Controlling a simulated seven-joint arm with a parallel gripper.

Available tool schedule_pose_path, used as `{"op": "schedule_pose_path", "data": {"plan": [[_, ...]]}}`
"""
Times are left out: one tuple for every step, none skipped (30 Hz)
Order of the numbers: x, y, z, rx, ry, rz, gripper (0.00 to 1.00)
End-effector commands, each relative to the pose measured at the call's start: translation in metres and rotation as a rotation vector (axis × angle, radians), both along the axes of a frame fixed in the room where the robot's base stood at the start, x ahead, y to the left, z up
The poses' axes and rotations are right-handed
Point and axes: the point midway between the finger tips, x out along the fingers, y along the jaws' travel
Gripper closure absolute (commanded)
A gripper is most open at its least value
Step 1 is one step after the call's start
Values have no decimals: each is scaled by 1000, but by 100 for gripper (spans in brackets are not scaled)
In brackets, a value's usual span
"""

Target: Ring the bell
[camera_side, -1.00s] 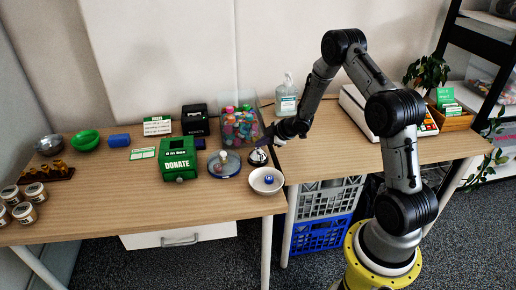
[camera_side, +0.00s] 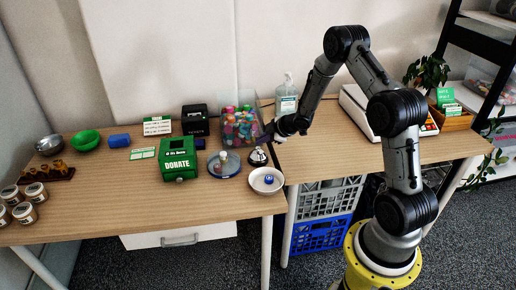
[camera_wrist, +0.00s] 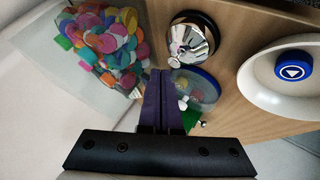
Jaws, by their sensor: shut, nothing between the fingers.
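The bell (camera_side: 258,157) is a small shiny silver dome on a dark base, standing on the table between the blue-rimmed dish and the clear bin. In the wrist view the bell (camera_wrist: 191,38) sits just beyond the fingertips, slightly to their right. My gripper (camera_side: 267,138) is just above and beside the bell in the side view. In the wrist view its purple fingers (camera_wrist: 162,75) are together with nothing between them. A narrow gap seems to separate the fingertips from the bell; contact cannot be told for sure.
A clear bin of colourful pieces (camera_side: 230,125) stands behind the bell. A blue-rimmed dish (camera_side: 224,172) is to its left and a white bowl with a blue button (camera_side: 267,190) in front. A green donation box (camera_side: 178,172) stands further left. A sanitizer bottle (camera_side: 286,97) stands behind my wrist.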

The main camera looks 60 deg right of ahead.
Motion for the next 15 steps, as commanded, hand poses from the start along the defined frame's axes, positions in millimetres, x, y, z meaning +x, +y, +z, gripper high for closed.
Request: {"op": "schedule_pose_path", "data": {"plan": [[0,0,2,0,0,0,100],[0,0,2,0,0,0,100],[0,0,2,0,0,0,100],[0,0,2,0,0,0,100],[0,0,2,0,0,0,100],[0,0,2,0,0,0,100],[0,0,2,0,0,0,100],[0,0,2,0,0,0,100],[0,0,2,0,0,0,100],[0,0,3,0,0,0,100],[0,0,3,-1,0,1,100],[0,0,5,-1,-1,0,100],[0,0,7,-2,-1,1,100],[0,0,10,-2,-2,1,100],[0,0,14,-1,-2,0,100]]}}
